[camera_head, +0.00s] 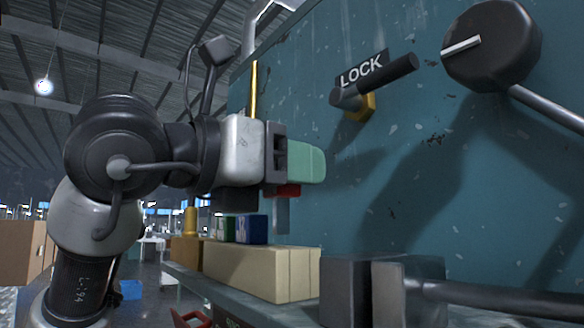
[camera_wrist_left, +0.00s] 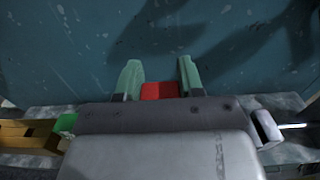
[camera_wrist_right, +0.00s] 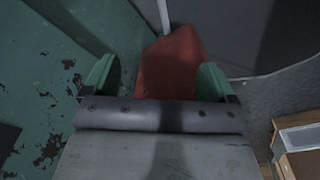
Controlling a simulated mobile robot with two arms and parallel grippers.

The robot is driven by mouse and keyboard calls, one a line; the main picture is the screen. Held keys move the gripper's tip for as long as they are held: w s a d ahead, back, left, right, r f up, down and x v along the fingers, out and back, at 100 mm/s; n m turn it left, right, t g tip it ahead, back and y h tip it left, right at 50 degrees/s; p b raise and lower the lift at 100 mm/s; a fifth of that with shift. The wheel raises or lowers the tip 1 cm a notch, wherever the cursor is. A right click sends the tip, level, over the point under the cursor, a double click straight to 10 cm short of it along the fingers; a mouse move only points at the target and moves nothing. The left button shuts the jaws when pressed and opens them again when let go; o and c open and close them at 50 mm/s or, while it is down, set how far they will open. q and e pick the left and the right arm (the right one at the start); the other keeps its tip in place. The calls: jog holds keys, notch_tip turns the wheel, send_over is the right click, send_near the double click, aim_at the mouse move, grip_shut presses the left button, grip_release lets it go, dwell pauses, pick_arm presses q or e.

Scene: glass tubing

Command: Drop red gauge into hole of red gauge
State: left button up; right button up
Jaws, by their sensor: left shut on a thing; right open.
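My left gripper (camera_head: 300,163) has green fingertips and is shut on the red gauge (camera_head: 287,190). A grey stem hangs below the gauge's red top, above the right part of a long beige block (camera_head: 262,272). The red top also shows between the fingertips in the left wrist view (camera_wrist_left: 160,90). The hole for the red gauge cannot be seen in the head view. My right gripper (camera_wrist_right: 158,78) is open; a dull red surface (camera_wrist_right: 172,65) shows beyond its fingers, and I cannot tell what it is.
A blue block (camera_head: 251,229) and a green block (camera_head: 228,229) stand left of the red gauge, near a yellow piece (camera_head: 191,220). A teal wall with a LOCK lever (camera_head: 372,80) and black knob (camera_head: 490,45) rises behind. Dark grey blocks (camera_head: 345,290) stand at the lower right.

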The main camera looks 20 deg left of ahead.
aim_at(275, 213)
pick_arm(q)
jog(key=shift+f+b, duration=2.3)
jog(key=shift+f, duration=0.1)
jog(key=o, duration=1)
jog(key=b+v, duration=0.2)
jog(key=v, duration=0.9)
jog(key=shift+b, duration=0.4)
jog(key=shift+w, duration=0.1)
